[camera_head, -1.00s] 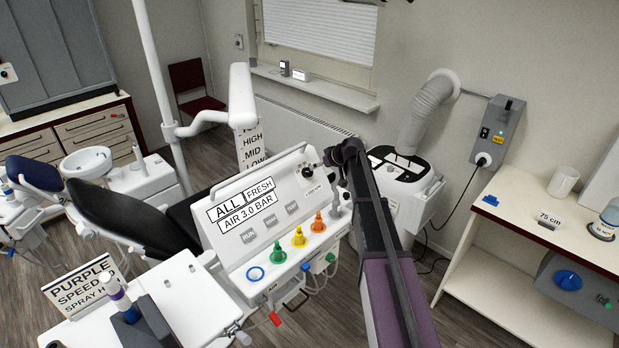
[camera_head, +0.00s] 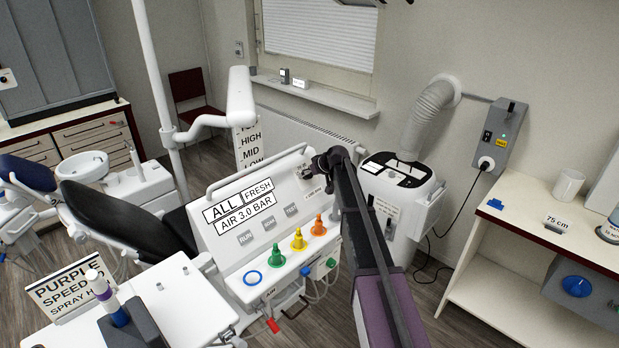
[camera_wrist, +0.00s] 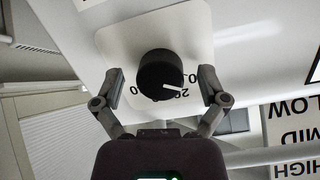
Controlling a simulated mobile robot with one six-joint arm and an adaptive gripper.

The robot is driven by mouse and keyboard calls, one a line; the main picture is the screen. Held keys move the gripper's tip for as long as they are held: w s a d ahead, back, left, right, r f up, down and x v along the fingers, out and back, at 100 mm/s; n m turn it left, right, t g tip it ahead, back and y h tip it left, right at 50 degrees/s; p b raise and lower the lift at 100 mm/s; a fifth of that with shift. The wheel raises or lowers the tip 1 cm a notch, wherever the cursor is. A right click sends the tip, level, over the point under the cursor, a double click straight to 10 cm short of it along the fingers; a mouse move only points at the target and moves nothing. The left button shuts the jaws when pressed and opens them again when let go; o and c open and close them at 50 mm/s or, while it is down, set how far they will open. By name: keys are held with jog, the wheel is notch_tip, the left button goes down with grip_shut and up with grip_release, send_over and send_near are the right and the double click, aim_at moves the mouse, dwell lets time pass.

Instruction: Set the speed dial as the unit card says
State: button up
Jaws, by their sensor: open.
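The speed dial is a round black knob (camera_wrist: 160,72) with a white pointer line, on a pale plate in the wrist view. The pointer aims to the right and slightly down in that picture. Printed numbers beside it are upside down and partly covered by the knob; "20" shows in part. My gripper (camera_wrist: 160,84) is open, with one finger on each side of the knob and gaps visible. In the head view my gripper (camera_head: 322,162) is at the panel's upper right.
The white panel (camera_head: 215,185) carries "ALL FRESH AIR 3.0 BAR" labels, small grey buttons and green, yellow and orange fittings (camera_head: 298,240). A HIGH/MID/LOW sign (camera_head: 250,142) stands behind it. A white suction unit (camera_head: 400,185) is right of my arm.

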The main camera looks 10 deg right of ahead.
jog(key=c, duration=1.2)
jog(key=shift+o, duration=0.2)
jog(key=shift+d, duration=0.15)
